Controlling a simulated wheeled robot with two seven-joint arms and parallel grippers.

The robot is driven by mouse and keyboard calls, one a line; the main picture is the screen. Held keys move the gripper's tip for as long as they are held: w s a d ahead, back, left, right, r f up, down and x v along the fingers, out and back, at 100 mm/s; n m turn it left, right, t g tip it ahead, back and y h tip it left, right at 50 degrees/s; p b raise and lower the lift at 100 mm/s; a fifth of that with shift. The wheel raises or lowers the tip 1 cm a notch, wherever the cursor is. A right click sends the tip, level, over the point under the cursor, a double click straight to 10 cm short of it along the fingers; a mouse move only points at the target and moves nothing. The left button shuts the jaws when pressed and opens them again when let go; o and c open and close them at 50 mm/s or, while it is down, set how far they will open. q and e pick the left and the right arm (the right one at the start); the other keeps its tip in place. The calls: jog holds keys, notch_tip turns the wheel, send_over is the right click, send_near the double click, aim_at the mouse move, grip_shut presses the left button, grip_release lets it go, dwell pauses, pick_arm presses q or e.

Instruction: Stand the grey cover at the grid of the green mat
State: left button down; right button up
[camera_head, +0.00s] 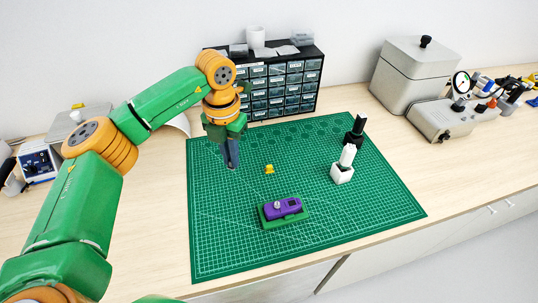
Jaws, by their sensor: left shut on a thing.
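My left gripper (230,163) hangs pointing down over the upper left part of the green mat (215,240). It is shut on a small dark grey piece, which I take to be the grey cover (231,158). The cover is small and partly hidden by the fingers, so its outline is hard to tell from them. I cannot tell whether its lower end touches the mat. White grid lines cover most of the mat. My right gripper is not in view.
A purple part (290,206) sits in a green holder (268,224) near the mat's front. A small yellow piece (269,169) lies behind it. A white stand (342,173) and a black piece (355,131) are at the right. A drawer cabinet (285,83) stands behind. The mat's left front is clear.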

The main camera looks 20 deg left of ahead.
pick_arm(q)
jog(key=n, duration=0.1)
send_over(216, 188)
notch_tip(216, 188, down, 3)
jog(key=shift+w+r, duration=0.1)
jog(key=shift+r, duration=0.1)
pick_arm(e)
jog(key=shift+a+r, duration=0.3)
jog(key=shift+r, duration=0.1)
pick_arm(q)
jog(key=shift+p, duration=0.3)
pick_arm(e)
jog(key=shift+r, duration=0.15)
pick_arm(q)
jog(key=shift+f+b, duration=2.75)
jog(key=shift+f, duration=1)
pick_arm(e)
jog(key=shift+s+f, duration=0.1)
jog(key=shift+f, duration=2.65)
pick_arm(q)
jog(key=shift+f, duration=0.3)
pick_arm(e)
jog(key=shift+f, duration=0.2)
pick_arm(q)
jog(key=c, duration=0.9)
grip_release()
jog(key=shift+o, duration=0.2)
